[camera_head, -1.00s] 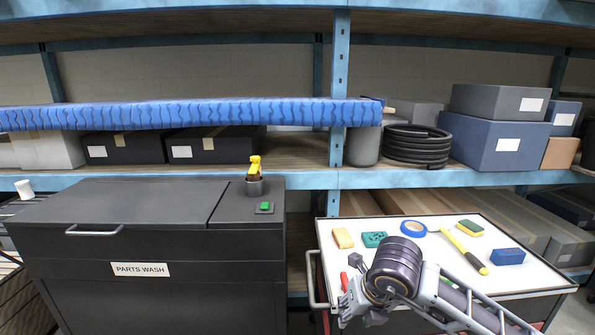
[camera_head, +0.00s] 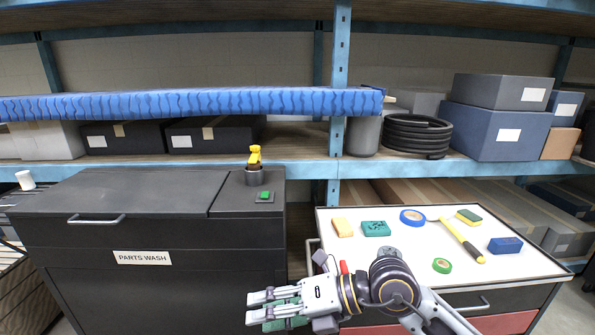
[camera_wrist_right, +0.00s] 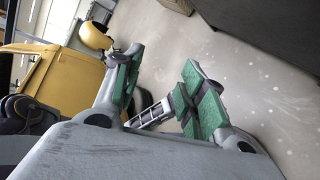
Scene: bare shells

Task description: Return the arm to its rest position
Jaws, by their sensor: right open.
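My right arm reaches in from the lower right in the head view, in front of the white-topped tool cart (camera_head: 400,240). Its gripper (camera_head: 256,307) points left, in front of the parts washer, with green pads on the fingers. In the right wrist view the gripper (camera_wrist_right: 163,58) shows its two fingers spread apart, with nothing between them but grey floor behind. My left gripper is not in view.
The black parts washer (camera_head: 120,290) stands left of the cart. A shelf rack (camera_head: 341,100) stands behind.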

